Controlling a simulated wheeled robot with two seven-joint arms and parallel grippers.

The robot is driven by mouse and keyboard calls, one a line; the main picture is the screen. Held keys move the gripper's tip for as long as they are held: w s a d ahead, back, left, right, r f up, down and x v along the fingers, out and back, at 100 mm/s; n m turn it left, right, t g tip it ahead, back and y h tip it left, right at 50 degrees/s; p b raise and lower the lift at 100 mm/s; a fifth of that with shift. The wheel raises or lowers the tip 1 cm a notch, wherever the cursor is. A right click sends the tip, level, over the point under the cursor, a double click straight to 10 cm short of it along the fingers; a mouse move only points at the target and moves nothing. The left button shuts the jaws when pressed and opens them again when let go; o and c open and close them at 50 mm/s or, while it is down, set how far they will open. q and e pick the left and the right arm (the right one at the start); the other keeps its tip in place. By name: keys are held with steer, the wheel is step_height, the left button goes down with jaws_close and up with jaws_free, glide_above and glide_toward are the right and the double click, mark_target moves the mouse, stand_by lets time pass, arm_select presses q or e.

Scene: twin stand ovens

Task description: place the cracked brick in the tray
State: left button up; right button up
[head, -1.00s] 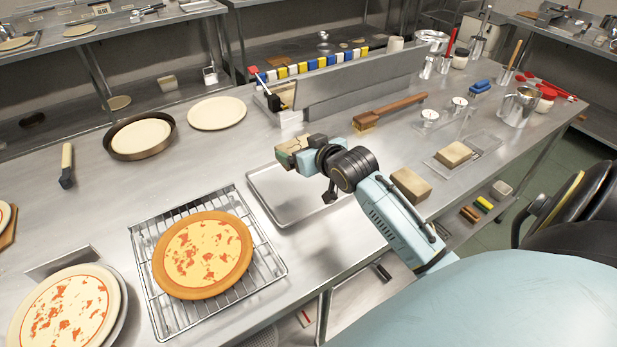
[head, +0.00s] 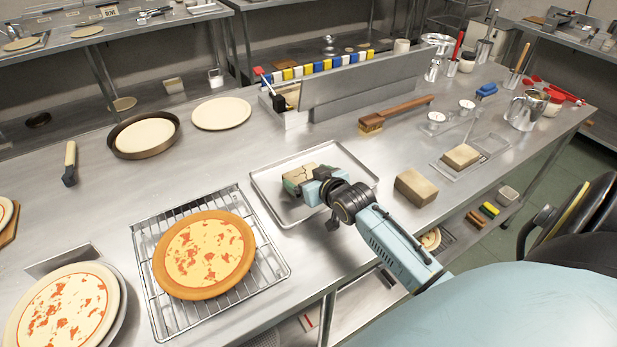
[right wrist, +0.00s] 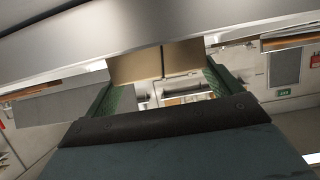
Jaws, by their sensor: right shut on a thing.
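The cracked brick (head: 300,176) is tan with dark crack lines and shows within the outline of the metal tray (head: 268,187). My right gripper (head: 301,186) is shut on it, and the fingers hide part of its near side. In the right wrist view the brick (right wrist: 155,62) sits between the green-padded fingers of the right gripper (right wrist: 160,85). I cannot tell whether the brick touches the tray floor. My left gripper is not in view.
A wire rack with a pizza (head: 205,253) stands left of the tray. A whole tan brick (head: 415,187) lies to its right, and another brick (head: 461,157) lies on a small plate. A long wooden brush (head: 395,113) lies behind. A metal rail (head: 365,85) stands at the back.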

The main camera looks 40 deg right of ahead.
steer(key=o, duration=0.9)
steer(key=shift+f, duration=0.1)
steer(key=shift+r, duration=0.2)
steer(key=p+v, duration=0.1)
steer(key=v, duration=1.1)
steer(key=shift+a+p, duration=0.1)
steer(key=shift+p, duration=0.3)
